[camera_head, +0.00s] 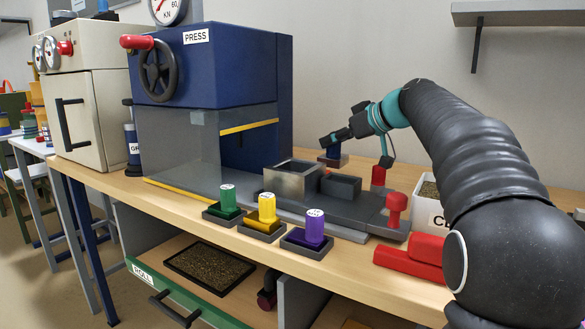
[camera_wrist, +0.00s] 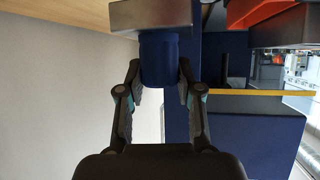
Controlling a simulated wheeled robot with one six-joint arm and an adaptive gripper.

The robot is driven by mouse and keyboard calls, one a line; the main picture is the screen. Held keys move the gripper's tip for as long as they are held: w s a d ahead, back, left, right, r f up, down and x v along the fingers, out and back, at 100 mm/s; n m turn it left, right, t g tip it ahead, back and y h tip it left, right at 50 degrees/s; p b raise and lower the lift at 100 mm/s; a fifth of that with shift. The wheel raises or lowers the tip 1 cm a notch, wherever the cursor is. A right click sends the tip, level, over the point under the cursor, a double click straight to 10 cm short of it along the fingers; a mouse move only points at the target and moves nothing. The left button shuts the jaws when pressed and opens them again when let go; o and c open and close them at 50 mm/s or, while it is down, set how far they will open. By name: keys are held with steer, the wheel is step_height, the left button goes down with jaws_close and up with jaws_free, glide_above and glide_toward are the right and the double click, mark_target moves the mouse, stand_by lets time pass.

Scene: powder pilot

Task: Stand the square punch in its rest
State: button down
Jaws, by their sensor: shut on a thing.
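The square punch has a dark blue round handle and a square grey block, seen in the wrist view (camera_wrist: 158,62). My gripper (camera_wrist: 160,85) is shut on its handle, with the square block beyond the fingertips. In the head view the punch (camera_head: 333,161) hangs below my gripper (camera_head: 335,146), block downward, in the air above the bench. A dark grey open square holder (camera_head: 341,187) sits on the grey base plate below it; it may be the rest, but I cannot tell for sure. A grey metal square die box (camera_head: 290,182) stands left of that holder.
The blue press (camera_head: 210,65) stands left, behind a clear guard. Green, yellow and purple canisters (camera_head: 228,198) line the bench front. A red knob (camera_head: 396,207), red bars (camera_head: 408,258) and a white bin (camera_head: 429,208) lie right. The drawer (camera_head: 160,292) below is open.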

step_height(320, 180, up, 6)
steer(key=p, duration=0.3)
steer(key=shift+f, duration=1.45)
